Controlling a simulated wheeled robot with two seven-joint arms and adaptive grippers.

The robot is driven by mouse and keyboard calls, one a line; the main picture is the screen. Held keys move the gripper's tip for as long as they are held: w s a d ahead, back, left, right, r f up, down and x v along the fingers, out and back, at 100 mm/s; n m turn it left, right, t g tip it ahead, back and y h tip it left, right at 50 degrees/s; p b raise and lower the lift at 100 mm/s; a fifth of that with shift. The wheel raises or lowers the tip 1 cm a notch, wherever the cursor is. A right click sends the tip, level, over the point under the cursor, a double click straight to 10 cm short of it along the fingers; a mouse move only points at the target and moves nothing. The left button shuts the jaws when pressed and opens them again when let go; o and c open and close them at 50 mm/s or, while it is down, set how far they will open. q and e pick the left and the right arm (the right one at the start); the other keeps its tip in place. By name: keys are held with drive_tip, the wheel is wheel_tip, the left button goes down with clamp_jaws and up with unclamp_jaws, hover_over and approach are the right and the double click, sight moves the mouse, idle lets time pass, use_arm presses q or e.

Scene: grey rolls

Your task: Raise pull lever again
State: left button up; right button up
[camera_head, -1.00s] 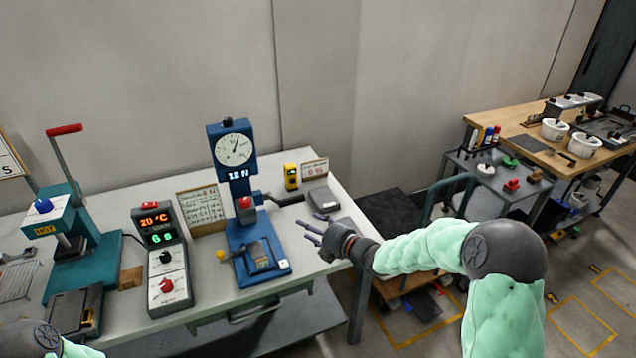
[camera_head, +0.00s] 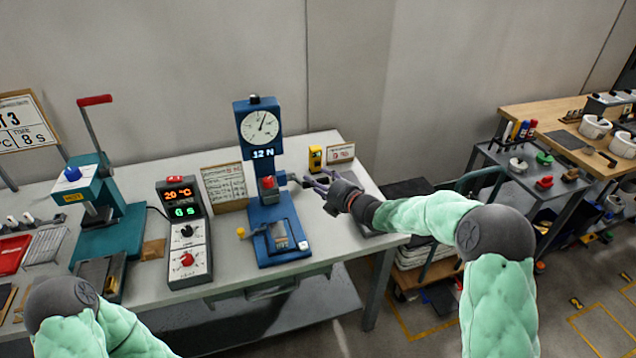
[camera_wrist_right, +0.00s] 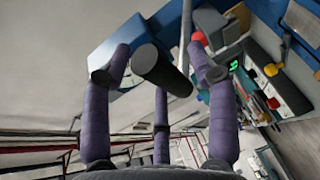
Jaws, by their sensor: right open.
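The pull lever is a dark handle (camera_head: 294,179) on the right side of the blue force-test stand (camera_head: 265,215), beside its red knob. My right gripper (camera_head: 312,183) reaches in from the right with its purple fingers spread at the lever's outer end, which they partly hide in the head view. In the right wrist view the lever's black cylindrical grip (camera_wrist_right: 160,68) lies between the spread fingers of the right gripper (camera_wrist_right: 156,82). The fingers are open and not closed on it; contact is unclear. My left gripper is out of view.
The stand's dial (camera_head: 260,127) is above a display reading 12 N. A yellow device (camera_head: 315,158) and small sign (camera_head: 340,153) stand behind my right gripper. A control box (camera_head: 185,232) and teal press (camera_head: 105,225) stand to the left.

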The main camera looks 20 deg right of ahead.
drive_tip(key=shift+w+a, duration=0.1)
drive_tip(key=shift+w, duration=0.15)
clamp_jaws()
